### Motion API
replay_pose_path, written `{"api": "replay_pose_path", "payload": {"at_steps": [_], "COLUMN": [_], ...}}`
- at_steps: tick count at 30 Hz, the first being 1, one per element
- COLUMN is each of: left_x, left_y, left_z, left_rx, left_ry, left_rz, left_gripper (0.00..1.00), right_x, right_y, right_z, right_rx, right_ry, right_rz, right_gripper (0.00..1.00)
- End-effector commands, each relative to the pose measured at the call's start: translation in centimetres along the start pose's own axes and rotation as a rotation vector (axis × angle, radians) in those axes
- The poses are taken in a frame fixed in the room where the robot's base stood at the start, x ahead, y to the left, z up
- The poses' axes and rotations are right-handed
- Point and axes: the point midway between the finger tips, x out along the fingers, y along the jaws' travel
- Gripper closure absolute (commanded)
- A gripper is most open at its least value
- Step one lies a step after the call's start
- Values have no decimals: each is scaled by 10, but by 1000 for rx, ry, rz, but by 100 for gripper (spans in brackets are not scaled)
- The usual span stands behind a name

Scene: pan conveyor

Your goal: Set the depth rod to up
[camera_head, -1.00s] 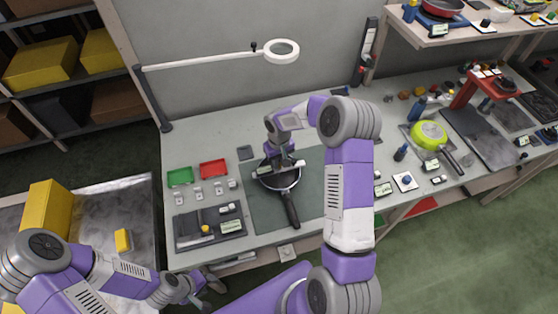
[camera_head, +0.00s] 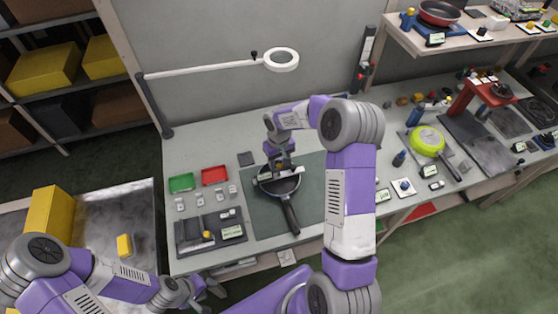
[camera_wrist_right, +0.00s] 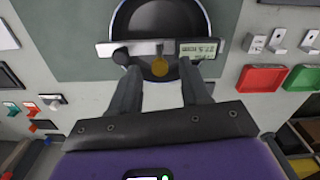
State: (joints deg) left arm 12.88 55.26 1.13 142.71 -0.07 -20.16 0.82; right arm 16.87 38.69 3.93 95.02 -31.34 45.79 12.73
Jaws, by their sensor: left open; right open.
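A depth gauge (camera_wrist_right: 140,49) lies across the dark pan (camera_wrist_right: 160,20) as a grey bar. It has a black knob (camera_wrist_right: 121,57) at one end, a display (camera_wrist_right: 197,49) at the other, and a brass knob (camera_wrist_right: 159,67) near the middle. No separate rod can be made out, so its height is unclear. In the head view the pan (camera_head: 284,188) sits on the green mat with its handle toward me. My right gripper (camera_head: 279,163) is over the gauge. In the wrist view its open fingers (camera_wrist_right: 161,88) flank the brass knob, seemingly without gripping it. My left gripper (camera_head: 203,294) is open at lower left.
Green (camera_head: 181,183) and red (camera_head: 214,175) trays and a dark tool tray (camera_head: 211,233) stand left of the mat (camera_head: 255,216). A ring lamp (camera_head: 281,60) hangs above the back. My right arm blocks part of the bench.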

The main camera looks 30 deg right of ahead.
Motion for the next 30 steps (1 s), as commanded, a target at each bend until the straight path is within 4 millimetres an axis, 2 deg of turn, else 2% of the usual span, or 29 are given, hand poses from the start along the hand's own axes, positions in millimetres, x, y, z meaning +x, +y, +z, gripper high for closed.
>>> {"api": "replay_pose_path", "payload": {"at_steps": [5, 15, 18, 30], "left_x": [0, -1, -1, -1], "left_y": [0, 0, 0, 0], "left_z": [0, 0, 0, 0], "left_rx": [0, 0, 0, 0], "left_ry": [0, 0, 0, 0], "left_rz": [0, 0, 0, 0], "left_gripper": [57, 57, 57, 57], "right_x": [-5, -59, -70, -76], "right_y": [0, 0, 0, 0], "right_z": [-1, -1, 0, 0], "right_rx": [0, 0, 0, 0], "right_ry": [2, 4, 3, 0], "right_rz": [1, 0, 1, 0], "right_gripper": [53, 53, 53, 53]}}
